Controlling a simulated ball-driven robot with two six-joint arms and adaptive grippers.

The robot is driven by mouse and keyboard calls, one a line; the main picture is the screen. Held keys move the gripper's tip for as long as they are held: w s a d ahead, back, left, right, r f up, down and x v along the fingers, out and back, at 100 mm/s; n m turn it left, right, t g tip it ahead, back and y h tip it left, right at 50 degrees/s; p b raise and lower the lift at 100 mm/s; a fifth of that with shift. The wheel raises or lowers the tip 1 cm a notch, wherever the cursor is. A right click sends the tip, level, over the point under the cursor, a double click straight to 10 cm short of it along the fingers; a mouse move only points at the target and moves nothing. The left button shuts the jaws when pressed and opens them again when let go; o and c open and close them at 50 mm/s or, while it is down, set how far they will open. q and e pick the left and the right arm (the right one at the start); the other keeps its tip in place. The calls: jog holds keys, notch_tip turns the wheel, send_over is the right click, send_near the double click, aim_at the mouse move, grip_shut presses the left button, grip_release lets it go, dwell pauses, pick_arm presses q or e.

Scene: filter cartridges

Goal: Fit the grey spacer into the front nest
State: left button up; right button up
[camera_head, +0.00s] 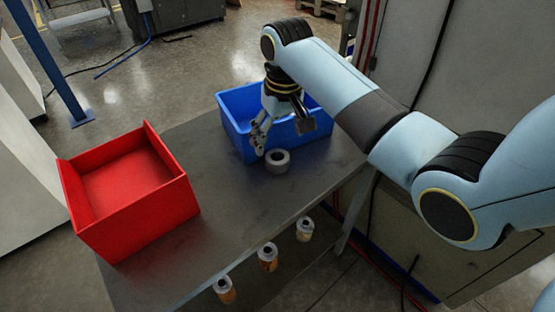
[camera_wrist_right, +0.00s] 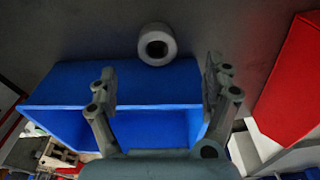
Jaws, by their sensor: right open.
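The grey spacer (camera_head: 277,168) is a short thick ring lying on the dark table, just in front of the blue bin. It also shows in the right wrist view (camera_wrist_right: 155,31), beyond the fingertips and apart from them. My right gripper (camera_head: 283,130) is above the blue bin's front side, close behind the spacer. In the right wrist view its fingers (camera_wrist_right: 160,78) are spread wide with nothing between them. I cannot make out a front nest in either view. My left gripper is not in view.
The blue bin (camera_head: 234,131) stands at the back of the table (camera_head: 215,225). A red bin (camera_head: 140,222) stands at the left. Several cartridges, such as the middle one (camera_head: 267,260), show beyond the table's front edge. The table between the red bin and the spacer is clear.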

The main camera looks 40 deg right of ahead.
aim_at(277, 156)
jog(key=f, duration=0.5)
jog(key=w+f, duration=0.1)
jog(key=f, duration=0.1)
jog(key=shift+w+d+f, duration=0.1)
jog(key=shift+d+f, duration=0.15)
jog(key=shift+d, duration=0.05)
jog(key=shift+r, duration=0.1)
jog(key=c, duration=1.4)
